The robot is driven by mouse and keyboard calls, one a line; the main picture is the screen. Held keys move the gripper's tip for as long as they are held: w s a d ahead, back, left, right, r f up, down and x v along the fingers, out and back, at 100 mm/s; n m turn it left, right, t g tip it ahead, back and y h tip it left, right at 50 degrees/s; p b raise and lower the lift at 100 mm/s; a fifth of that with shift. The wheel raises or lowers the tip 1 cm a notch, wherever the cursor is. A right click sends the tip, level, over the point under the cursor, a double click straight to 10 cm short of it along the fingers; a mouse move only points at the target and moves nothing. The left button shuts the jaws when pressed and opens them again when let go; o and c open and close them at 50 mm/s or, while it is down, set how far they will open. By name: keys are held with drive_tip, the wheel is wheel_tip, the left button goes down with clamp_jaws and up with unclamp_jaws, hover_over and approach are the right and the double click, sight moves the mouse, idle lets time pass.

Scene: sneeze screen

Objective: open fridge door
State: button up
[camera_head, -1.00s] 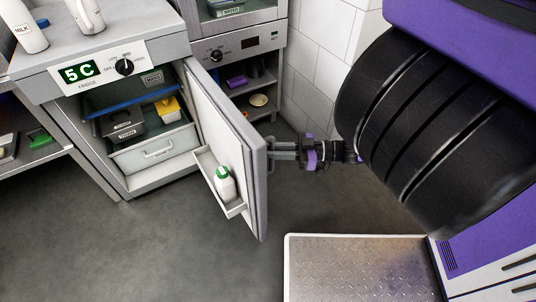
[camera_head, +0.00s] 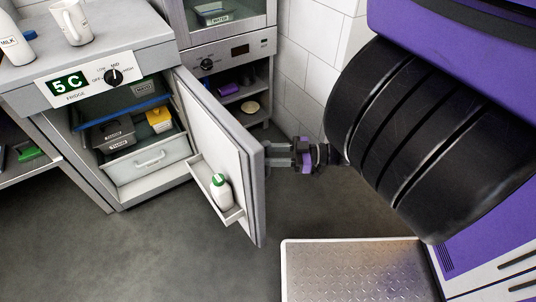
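The fridge (camera_head: 75,93) is a grey cabinet under the counter at the left, with a "5 C" display and a dial on its front. Its door (camera_head: 213,128) stands wide open, swung out to the right, with its inner face showing. The inside holds a drawer, dark containers and a yellow box. My gripper (camera_head: 268,155) is at the outer side of the door, near its edge. Its fingers reach toward the door's outer face. The handle and the fingertips are hidden behind the door, so I cannot see whether they grip anything.
A white bottle with a green cap (camera_head: 221,190) stands in the door's shelf. A mug (camera_head: 71,22) and a milk bottle (camera_head: 14,40) stand on the counter. An oven-like unit (camera_head: 238,50) with shelves is behind the door. Grey floor (camera_head: 150,255) is clear in front.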

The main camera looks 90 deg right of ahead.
drive_tip(key=shift+s, duration=0.1)
drive_tip(key=s, duration=0.7)
drive_tip(key=shift+s, duration=0.3)
idle(0.3)
drive_tip(key=w+a+r+g, duration=0.1)
drive_tip(key=w+a+r, duration=0.15)
drive_tip(key=a, duration=0.75)
drive_tip(key=w+a+r+g, duration=0.1)
drive_tip(key=w+a, duration=0.2)
drive_tip(key=a, duration=0.7)
drive_tip(key=w+a+r+g, duration=0.1)
drive_tip(key=w+a, duration=0.2)
drive_tip(key=a, duration=0.7)
drive_tip(key=w+a+r, duration=0.3)
drive_tip(key=a+r, duration=0.3)
drive_tip(key=r, duration=0.2)
wheel_tip(320, 180, up, 17)
drive_tip(key=p, duration=1.9)
drive_tip(key=shift+d+r, duration=0.15)
drive_tip(key=shift+d, duration=0.2)
